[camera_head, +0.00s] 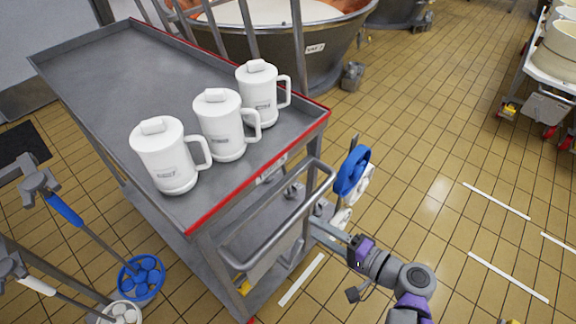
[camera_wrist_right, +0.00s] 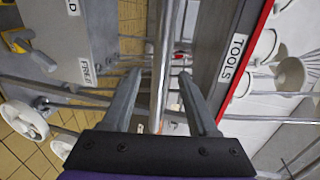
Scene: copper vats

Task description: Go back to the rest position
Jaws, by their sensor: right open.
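My right gripper (camera_head: 318,226) reaches in from the lower right to the near end of the grey cart (camera_head: 110,75), beside its tubular handle (camera_head: 290,228). In the right wrist view its two fingers (camera_wrist_right: 160,75) are apart. A metal bar of the handle (camera_wrist_right: 162,50) shows in the gap between them. I cannot tell whether the bar lies inside the jaws or just beyond, or whether they touch it. Nothing is clamped. My left gripper is not in view.
Three white jugs (camera_head: 221,125) stand on the cart's red-edged top. Blue and white brushes (camera_head: 352,172) hang close by my right gripper. Long-handled brushes (camera_head: 141,277) stand at lower left, a copper vat (camera_head: 275,45) behind. Tiled floor (camera_head: 430,130) is open on the right.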

